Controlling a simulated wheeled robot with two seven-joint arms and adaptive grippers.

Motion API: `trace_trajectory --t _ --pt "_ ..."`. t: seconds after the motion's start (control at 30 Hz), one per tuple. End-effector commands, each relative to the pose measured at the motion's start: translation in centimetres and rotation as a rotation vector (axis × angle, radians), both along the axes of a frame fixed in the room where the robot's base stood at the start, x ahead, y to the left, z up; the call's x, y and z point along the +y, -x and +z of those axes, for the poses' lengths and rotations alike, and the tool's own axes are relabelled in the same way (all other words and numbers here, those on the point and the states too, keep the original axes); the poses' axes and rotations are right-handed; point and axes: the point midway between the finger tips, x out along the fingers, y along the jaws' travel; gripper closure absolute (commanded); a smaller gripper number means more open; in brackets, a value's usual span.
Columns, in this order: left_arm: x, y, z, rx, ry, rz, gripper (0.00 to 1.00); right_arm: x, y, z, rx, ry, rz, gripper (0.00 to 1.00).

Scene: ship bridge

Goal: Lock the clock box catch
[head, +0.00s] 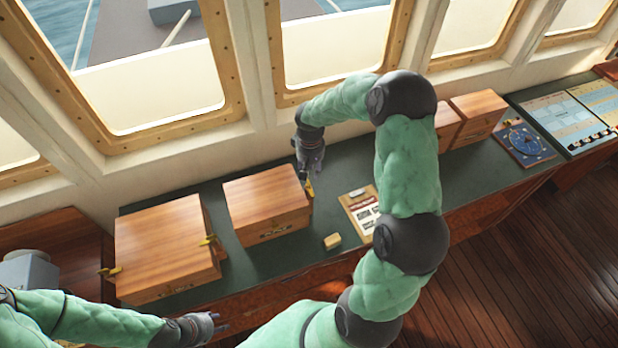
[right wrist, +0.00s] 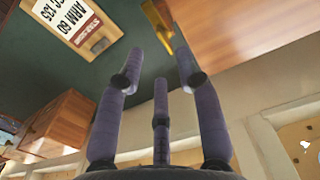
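Several wooden boxes stand on the green counter; I cannot tell by label which is the clock box. The middle box (head: 267,203) is closed and has a brass catch (head: 309,188) on its right side. My right gripper (head: 311,172) is just above this catch, fingers pointing down. In the right wrist view its fingers are spread and empty. The brass catch (right wrist: 170,38) shows there beside the right-hand fingertip, against the box (right wrist: 250,55); contact cannot be told. My left gripper (head: 215,325) is open and empty, low in front of the left box.
The larger left box (head: 160,245) has brass catches at its left and right sides. A clipboard (head: 362,212) and a small tan block (head: 332,241) lie right of the middle box. More boxes (head: 478,115) and a blue dial plate (head: 525,143) stand farther right. Windows line the back.

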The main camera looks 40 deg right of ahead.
Motion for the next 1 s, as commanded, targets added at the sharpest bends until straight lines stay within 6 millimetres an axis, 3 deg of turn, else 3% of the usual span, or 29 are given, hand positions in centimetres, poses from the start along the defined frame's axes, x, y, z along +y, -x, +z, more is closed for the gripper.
trace_trajectory --t 0.3,0.77,0.9,1.0 --pt "0.0 -0.1 0.8 -0.001 0.000 0.000 0.60 0.0 0.0 -4.8 0.002 -0.001 -0.001 0.65" --pt "0.0 -0.1 0.8 -0.001 0.000 0.000 0.60 0.0 0.0 -6.0 -0.001 0.000 0.000 0.65" --pt "0.0 -0.1 0.8 -0.001 0.000 0.000 0.60 0.0 0.0 -6.0 -0.001 0.000 0.000 1.00" --pt "0.0 -0.1 0.8 -0.001 0.000 0.000 0.60 0.0 0.0 -6.0 -0.001 0.000 0.000 1.00"
